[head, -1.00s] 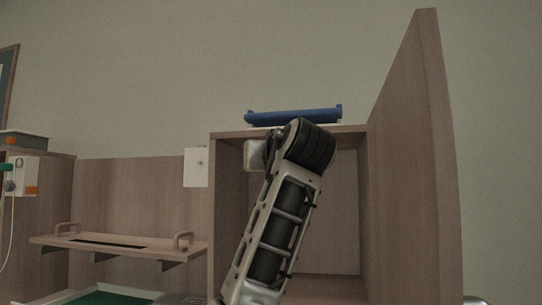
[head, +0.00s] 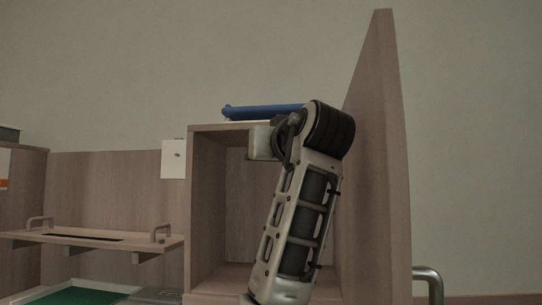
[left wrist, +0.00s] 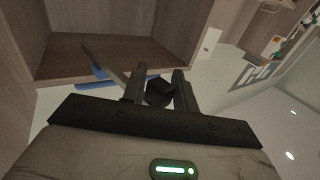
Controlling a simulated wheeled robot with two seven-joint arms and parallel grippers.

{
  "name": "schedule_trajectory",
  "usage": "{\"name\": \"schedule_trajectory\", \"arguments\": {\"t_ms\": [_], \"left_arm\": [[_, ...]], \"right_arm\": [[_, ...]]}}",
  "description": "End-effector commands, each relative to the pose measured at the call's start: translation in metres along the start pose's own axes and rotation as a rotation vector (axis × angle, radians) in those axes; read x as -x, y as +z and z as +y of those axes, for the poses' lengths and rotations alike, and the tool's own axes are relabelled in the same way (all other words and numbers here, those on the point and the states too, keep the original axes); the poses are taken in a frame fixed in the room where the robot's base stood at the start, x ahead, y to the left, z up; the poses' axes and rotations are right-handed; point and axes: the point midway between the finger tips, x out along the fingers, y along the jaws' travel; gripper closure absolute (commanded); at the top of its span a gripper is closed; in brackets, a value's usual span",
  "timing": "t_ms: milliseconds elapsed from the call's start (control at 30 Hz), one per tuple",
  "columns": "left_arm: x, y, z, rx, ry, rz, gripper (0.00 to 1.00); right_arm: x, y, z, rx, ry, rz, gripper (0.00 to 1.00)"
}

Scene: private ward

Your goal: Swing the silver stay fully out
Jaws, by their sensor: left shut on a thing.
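The silver stay (left wrist: 103,62) is a thin, flat grey bar in the left wrist view, running from the open cabinet's edge down to my left gripper (left wrist: 158,88). A black knob (left wrist: 159,93) sits between the two fingers, at the bar's near end. The left gripper is shut on it. In the head view my left arm stands upright before the cabinet (head: 208,215), and its wrist hides the stay and the fingers. My right gripper is in neither view.
The wooden door (head: 375,170) stands open to the right of my arm. A blue roll-like item (head: 262,111) lies on the cabinet top. A shelf with handles (head: 85,240) is at the left. A metal rail (head: 432,280) shows at the lower right.

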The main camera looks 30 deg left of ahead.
Motion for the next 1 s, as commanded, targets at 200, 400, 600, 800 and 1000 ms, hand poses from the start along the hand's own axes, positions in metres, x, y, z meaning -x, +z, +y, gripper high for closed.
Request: {"name": "schedule_trajectory", "arguments": {"t_ms": [200, 400, 600, 800, 1000], "left_arm": [[0.002, -0.001, -0.004, 0.007, -0.011, -0.002, 1.0], [0.002, -0.001, -0.003, 0.005, -0.009, -0.002, 0.55], [0.002, 0.0, -0.001, 0.004, -0.006, -0.002, 0.55], [0.001, -0.003, -0.002, 0.004, -0.006, -0.002, 0.55], [0.003, -0.036, -0.003, 0.009, -0.006, 0.007, 0.55]], "right_arm": [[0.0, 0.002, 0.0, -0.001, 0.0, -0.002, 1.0], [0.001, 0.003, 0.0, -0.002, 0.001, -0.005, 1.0], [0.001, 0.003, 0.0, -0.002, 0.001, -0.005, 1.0], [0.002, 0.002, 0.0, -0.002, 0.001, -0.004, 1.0], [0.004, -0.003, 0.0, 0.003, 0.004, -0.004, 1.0]]}}
